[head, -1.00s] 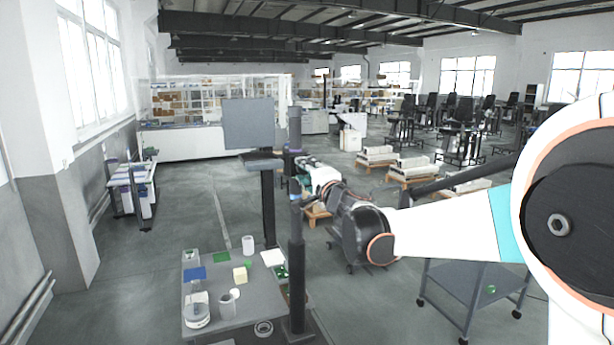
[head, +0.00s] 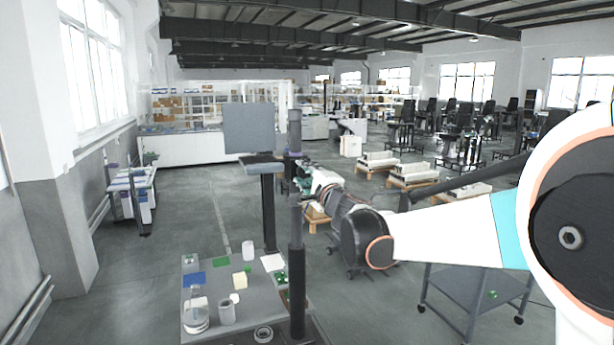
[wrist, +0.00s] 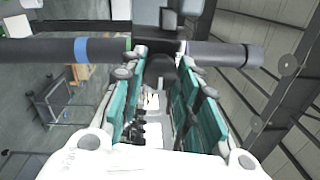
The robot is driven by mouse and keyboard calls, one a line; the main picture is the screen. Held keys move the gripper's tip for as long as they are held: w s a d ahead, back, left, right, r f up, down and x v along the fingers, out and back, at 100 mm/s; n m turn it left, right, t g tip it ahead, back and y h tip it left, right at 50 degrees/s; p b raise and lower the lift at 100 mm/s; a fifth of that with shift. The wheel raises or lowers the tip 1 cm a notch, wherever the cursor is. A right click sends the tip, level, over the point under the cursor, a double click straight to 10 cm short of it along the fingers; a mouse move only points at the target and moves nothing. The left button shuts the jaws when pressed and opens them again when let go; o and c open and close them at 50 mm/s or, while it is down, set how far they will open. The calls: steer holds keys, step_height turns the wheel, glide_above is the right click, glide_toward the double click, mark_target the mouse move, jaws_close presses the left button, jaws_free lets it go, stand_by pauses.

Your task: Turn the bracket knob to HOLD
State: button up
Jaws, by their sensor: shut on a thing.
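A dark lift column (head: 297,230) stands upright at the table's right edge, and it runs across the wrist view (wrist: 40,50) with a blue band on it. A dark bracket (wrist: 155,46) sits on the column at mid-picture in the wrist view. My gripper (wrist: 161,62) has its teal fingers on both sides of a dark, rounded knob (wrist: 160,72) at the bracket and is shut on it. In the head view my gripper (head: 304,184) reaches the column from the right. The knob is hidden there, and no HOLD mark or pointer is readable.
A second column (head: 269,210) with a grey panel (head: 248,127) stands just behind. The grey table (head: 215,283) holds cups, a glass jar and small blocks. A dark cart (head: 475,295) stands at the right. Open floor lies to the left.

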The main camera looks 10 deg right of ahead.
steer(key=o, duration=1.1)
steer(key=v, duration=1.2)
steer(key=s+a+f+n+g+y+b, duration=0.1)
steer(key=s+a+f+n+g+b, duration=0.2)
steer(key=s+f+n+b, duration=0.5)
steer(key=s+a+f+n+g+y+b, duration=0.1)
steer(key=s+a+f+n+g+b, duration=0.25)
steer(key=s+f, duration=0.7)
steer(key=s+d+f+n+g+h+b, duration=0.1)
steer(key=s+d+f+n+h+b, duration=0.1)
steer(key=f, duration=0.5)
steer(key=s+d+f+n+g+h+b, duration=0.1)
steer(key=s+d+f+b, duration=0.3)
steer(key=s+f, duration=0.4)
steer(key=s+d+f+n+g+h+b, duration=0.2)
steer(key=s+d+f, duration=0.3)
steer(key=f, duration=0.3)
steer(key=shift+s+d+f+n+g+h+b, duration=0.15)
steer(key=shift+d+n+g+h+b, duration=0.2)
steer(key=shift+h+b, duration=0.35)
